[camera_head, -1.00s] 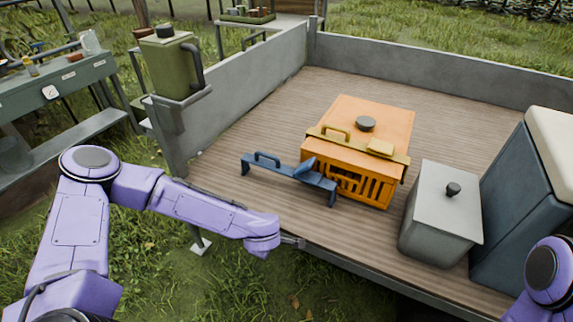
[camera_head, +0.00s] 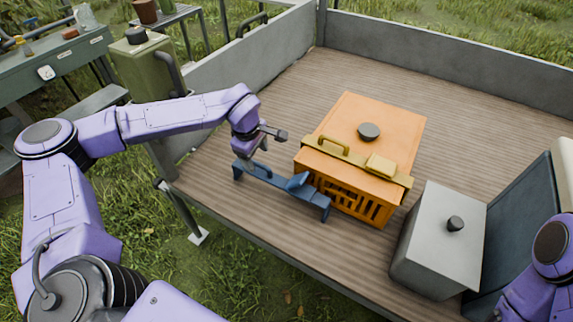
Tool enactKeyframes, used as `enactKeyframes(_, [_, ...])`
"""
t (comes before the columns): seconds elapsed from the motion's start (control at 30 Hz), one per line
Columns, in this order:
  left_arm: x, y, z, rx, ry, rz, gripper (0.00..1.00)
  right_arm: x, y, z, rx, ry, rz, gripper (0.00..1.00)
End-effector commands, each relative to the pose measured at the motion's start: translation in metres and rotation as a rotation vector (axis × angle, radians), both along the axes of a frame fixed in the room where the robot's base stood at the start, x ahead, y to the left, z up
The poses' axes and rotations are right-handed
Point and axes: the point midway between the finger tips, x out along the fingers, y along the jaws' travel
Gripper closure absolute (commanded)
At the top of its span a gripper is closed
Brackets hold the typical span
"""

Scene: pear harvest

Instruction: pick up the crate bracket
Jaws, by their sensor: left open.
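A dark blue bracket (camera_head: 279,181) with a loop handle at its left end stands on the wooden deck, just in front of and left of the orange crate (camera_head: 385,115). A mustard-yellow bracket (camera_head: 358,162) with a loop handle and a block lies across the crate's top near its front edge. The frames do not make clear which one is the crate bracket. My left gripper (camera_head: 278,134) is open and empty, above the deck behind the blue bracket's handle and left of the crate, apart from both brackets. My right arm shows at the lower right; its gripper is out of view.
A grey lidded box (camera_head: 440,235) stands right of the crate, with a dark blue case (camera_head: 513,220) beside it. Low grey walls (camera_head: 440,62) edge the deck at the left and back. A green canister (camera_head: 143,70) stands outside the left wall. The deck behind the crate is clear.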

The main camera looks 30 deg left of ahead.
Motion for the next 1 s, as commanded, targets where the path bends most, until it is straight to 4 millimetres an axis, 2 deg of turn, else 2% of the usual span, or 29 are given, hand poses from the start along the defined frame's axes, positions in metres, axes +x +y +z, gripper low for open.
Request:
enactKeyframes(0.03, [0.000,0.004,0.007,-0.011,0.004,-0.004,0.32,0.000,0.000,0.003,0.001,0.001,0.000,0.57])
enactKeyframes(0.1, [0.001,0.006,0.003,-0.019,0.008,-0.013,0.32,0.000,0.000,0.003,0.000,0.001,0.000,0.57])
enactKeyframes(0.3, [0.005,0.008,-0.034,-0.018,0.008,-0.010,0.32,-0.001,0.000,0.000,0.000,0.002,0.000,0.57])
enactKeyframes(0.37, [0.006,0.008,-0.039,-0.018,0.007,-0.009,0.32,-0.001,0.000,0.000,0.000,0.002,0.000,0.57])
enactKeyframes(0.7, [0.013,-0.002,-0.090,-0.017,0.007,-0.009,0.32,-0.001,0.000,0.003,0.000,0.001,0.000,0.57])
enactKeyframes(0.97, [0.015,-0.002,-0.094,-0.017,0.003,-0.011,0.32,-0.001,0.000,0.003,0.000,0.001,0.000,0.57])
enactKeyframes(1.0, [0.015,-0.002,-0.094,-0.017,0.003,-0.011,0.45,-0.001,0.000,0.003,0.000,0.001,0.000,0.57])
